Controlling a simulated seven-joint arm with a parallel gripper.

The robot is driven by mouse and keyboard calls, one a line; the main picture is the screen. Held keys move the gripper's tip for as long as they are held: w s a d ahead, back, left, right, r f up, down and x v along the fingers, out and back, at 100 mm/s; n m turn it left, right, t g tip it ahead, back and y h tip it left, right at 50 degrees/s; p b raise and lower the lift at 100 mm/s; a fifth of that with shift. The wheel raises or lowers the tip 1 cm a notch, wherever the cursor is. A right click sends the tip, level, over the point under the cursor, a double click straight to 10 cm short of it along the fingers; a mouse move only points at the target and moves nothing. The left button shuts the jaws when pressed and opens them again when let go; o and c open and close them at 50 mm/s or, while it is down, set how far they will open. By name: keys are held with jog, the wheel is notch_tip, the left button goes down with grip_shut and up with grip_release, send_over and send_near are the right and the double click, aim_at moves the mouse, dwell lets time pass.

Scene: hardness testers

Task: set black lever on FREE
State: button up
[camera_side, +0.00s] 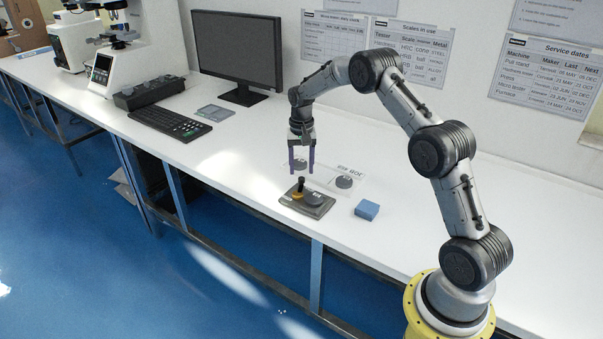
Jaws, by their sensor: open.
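A small dark plate (323,209) lies on the white bench near its front edge. A black lever (301,184) stands up from it on the left, with a yellow part (297,195) at its foot. A dark round piece (313,198) sits on the plate to the right of the lever. The word FREE and the lever's exact setting are too small to read. My gripper (301,172) points down with its two purple fingers apart. It is empty, above and slightly behind the lever; I cannot tell whether it touches it.
A labelled white card with dark round pieces (344,182) lies behind the plate. A blue block (367,210) lies to the right. A keyboard (170,123), a monitor (238,50) and testers (118,62) stand to the left. The bench between keyboard and plate is clear.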

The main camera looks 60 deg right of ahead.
aim_at(301, 178)
notch_tip(301, 178, up, 11)
dwell(0.3)
